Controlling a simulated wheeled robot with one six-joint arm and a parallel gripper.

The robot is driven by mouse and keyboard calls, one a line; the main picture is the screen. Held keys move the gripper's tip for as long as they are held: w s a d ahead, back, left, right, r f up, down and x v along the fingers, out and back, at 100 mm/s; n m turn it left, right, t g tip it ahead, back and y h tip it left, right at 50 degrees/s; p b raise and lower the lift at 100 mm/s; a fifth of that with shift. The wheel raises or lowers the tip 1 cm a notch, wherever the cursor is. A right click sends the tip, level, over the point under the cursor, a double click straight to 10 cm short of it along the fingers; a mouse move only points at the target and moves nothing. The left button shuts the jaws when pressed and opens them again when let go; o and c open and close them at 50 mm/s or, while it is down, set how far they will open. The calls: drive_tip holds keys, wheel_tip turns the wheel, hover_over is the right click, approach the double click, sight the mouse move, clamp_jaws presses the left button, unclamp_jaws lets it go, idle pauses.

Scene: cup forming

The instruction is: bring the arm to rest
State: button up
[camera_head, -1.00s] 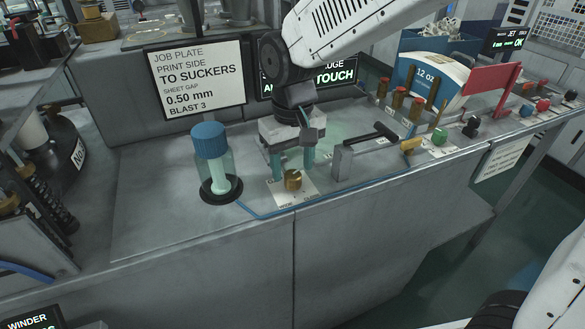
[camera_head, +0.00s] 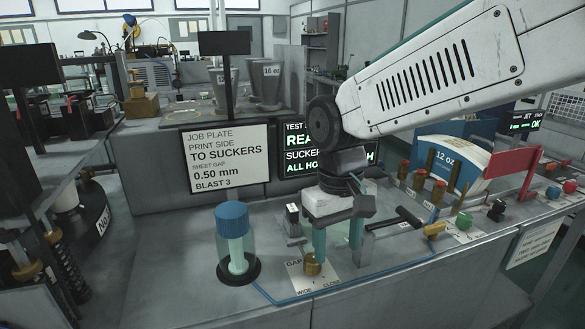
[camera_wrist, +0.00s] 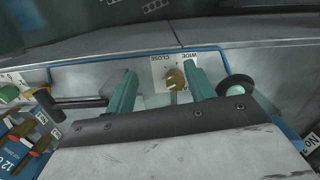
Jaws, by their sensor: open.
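My gripper (camera_head: 337,250) hangs fingers-down over the grey bench with its two teal fingers apart and nothing between them. A brass gap knob (camera_head: 312,263) on a white WIDE/CLOSE label stands just below and beside the left finger in the head view. In the wrist view the knob (camera_wrist: 175,78) shows between the open fingertips (camera_wrist: 160,82), nearer the right one; contact cannot be told. My white arm reaches in from the upper right of the head view.
A blue-capped clear bottle (camera_head: 235,245) stands left of the knob. A job plate sign (camera_head: 226,160) and a screen (camera_head: 300,150) stand behind.

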drive_tip(key=s+d+r+m+t, duration=0.2)
drive_tip(key=s+d+m, duration=0.2)
drive_tip(key=s+d, duration=1.1)
drive_tip(key=shift+d+r+m, duration=0.15)
drive_tip(key=shift+d+m, duration=0.15)
drive_tip(key=shift+d, duration=0.75)
